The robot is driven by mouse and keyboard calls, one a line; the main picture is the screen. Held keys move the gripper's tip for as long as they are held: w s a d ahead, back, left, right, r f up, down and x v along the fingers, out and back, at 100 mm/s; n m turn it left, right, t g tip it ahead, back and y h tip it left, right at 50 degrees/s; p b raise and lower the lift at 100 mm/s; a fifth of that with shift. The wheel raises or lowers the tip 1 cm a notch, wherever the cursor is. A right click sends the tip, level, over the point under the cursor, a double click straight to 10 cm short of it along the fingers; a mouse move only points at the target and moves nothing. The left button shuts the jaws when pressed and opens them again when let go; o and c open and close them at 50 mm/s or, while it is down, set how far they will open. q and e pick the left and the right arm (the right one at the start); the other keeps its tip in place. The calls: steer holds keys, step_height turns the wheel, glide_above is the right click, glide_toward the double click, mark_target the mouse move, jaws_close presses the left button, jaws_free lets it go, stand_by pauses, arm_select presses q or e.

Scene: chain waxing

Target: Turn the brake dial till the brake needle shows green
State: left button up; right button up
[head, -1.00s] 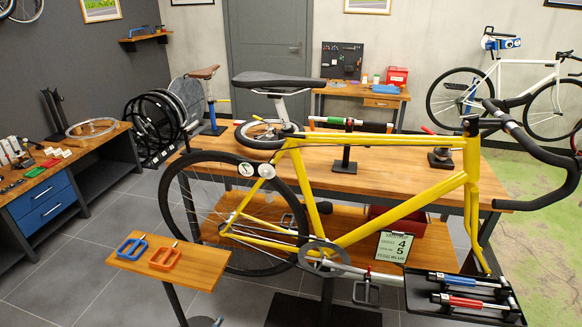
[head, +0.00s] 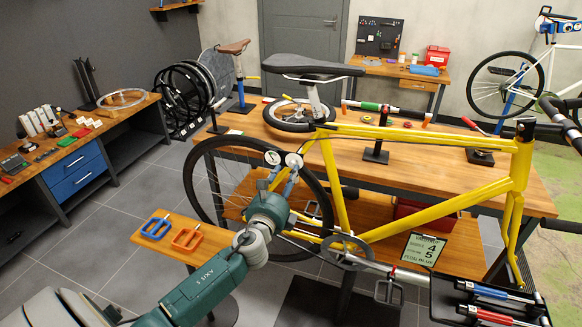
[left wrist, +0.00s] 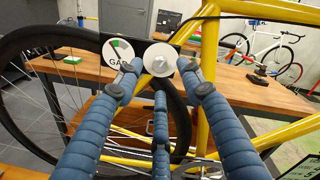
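The brake dial (left wrist: 163,60) is a round white disc with a grey knob at its middle, on a dark plate by the yellow frame. The brake gauge (left wrist: 118,52), a white disc marked GAP with a green part, is left of it. Its needle is too small to read surely. My right gripper is not in view.
The yellow bike (head: 430,212) stands before a wooden workbench (head: 420,165).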

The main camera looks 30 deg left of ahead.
mark_target(292, 166)
arm_select(q)
steer(key=shift+x, duration=2.05)
jaws_close()
steer(key=shift+n, duration=0.3)
steer(key=n, duration=0.3)
steer(key=shift+n, duration=0.3)
steer(key=n, duration=0.5)
steer(key=n+h+p, duration=0.1)
steer(key=n, duration=0.4)
steer(key=n+p, duration=0.1)
steer(key=n, duration=0.5)
steer(key=shift+f+n, duration=0.1)
steer(key=shift+n, duration=0.2)
